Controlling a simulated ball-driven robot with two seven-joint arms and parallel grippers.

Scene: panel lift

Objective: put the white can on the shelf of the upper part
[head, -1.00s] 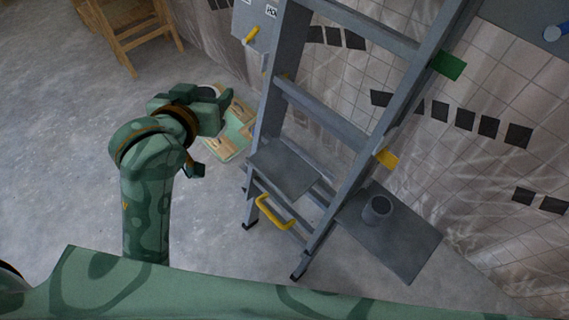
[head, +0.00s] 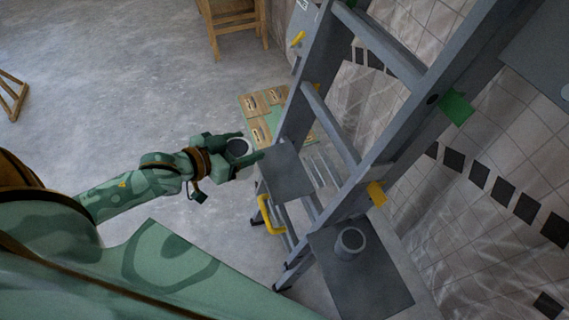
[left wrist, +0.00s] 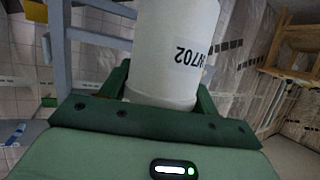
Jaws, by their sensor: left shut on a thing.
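My left gripper (head: 250,146) is shut on the white can (left wrist: 165,70), which fills the middle of the left wrist view between the green fingers. Dark printing ending in "702" shows on its side. The grey lift frame (head: 345,125) stands just right of the gripper. A small grey shelf plate (head: 285,178) on its near side lies beside the fingertips, slightly to the right. I cannot tell whether they touch. My right gripper is out of view.
A second grey plate (head: 370,295) at lower right carries a grey cylinder (head: 350,243). A yellow handle (head: 266,213) and green and yellow tabs stick out of the frame. A low table with wooden blocks (head: 257,104) is behind the gripper. Open floor lies to the left.

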